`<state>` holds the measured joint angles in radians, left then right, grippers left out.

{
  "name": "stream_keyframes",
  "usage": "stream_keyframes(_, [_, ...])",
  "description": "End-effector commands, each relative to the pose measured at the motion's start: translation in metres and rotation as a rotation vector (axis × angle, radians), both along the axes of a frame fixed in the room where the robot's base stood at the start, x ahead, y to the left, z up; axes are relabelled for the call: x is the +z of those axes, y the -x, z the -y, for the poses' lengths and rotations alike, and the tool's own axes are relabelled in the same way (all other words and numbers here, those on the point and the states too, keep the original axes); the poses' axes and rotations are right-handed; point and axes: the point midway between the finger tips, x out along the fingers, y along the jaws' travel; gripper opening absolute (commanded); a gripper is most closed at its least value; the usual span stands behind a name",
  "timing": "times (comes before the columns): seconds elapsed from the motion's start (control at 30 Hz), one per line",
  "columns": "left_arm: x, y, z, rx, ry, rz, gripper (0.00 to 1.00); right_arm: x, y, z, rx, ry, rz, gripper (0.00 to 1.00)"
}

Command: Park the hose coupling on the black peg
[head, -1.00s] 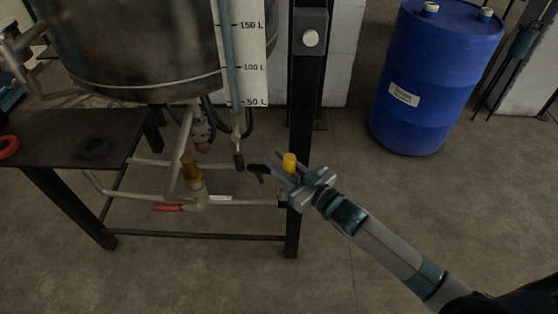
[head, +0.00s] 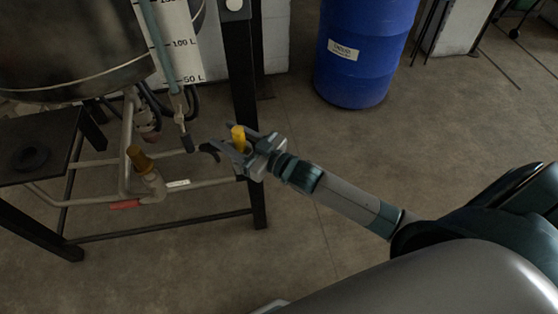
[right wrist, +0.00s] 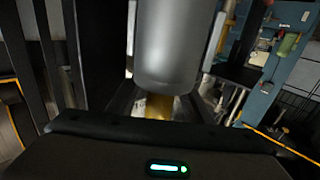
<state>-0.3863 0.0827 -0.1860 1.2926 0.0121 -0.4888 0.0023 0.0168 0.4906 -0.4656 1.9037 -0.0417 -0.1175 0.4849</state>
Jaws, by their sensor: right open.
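My right gripper (head: 243,146) is open in front of the black upright post (head: 243,90). A yellow piece (head: 238,134) stands up between its fingers; I cannot tell whether they touch it. A dark curved piece (head: 209,150) sticks out just left of the fingertips. I cannot tell which of these is the coupling or the peg. In the right wrist view a smooth grey cylinder (right wrist: 168,50) fills the middle, with a brass-yellow part (right wrist: 158,106) below it. My left gripper is out of view.
A steel tank (head: 70,45) with a litre scale (head: 178,45) is at upper left. Below it are pipes and an amber-topped valve (head: 140,158). A dark table (head: 15,128) bears a black ring (head: 30,158). A blue drum (head: 362,50) stands behind. The central floor is clear.

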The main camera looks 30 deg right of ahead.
Motion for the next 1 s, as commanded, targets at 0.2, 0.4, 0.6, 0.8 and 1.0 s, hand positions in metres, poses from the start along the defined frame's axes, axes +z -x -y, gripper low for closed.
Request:
stream_keyframes(0.2, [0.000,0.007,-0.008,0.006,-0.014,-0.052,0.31,-0.002,0.023,0.013,0.000,0.001,-0.002,0.46])
stream_keyframes(0.4, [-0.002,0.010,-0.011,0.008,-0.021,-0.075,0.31,-0.002,0.055,0.030,0.000,0.001,-0.002,0.46])
stream_keyframes(0.6, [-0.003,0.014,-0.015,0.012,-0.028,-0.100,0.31,-0.002,0.084,0.046,0.000,0.001,-0.002,0.46])
stream_keyframes(0.8, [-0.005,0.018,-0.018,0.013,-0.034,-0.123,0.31,-0.001,0.111,0.061,0.000,0.000,-0.001,0.46])
stream_keyframes(1.0, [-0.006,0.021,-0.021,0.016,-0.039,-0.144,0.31,-0.001,0.135,0.074,0.000,0.000,-0.001,0.46])
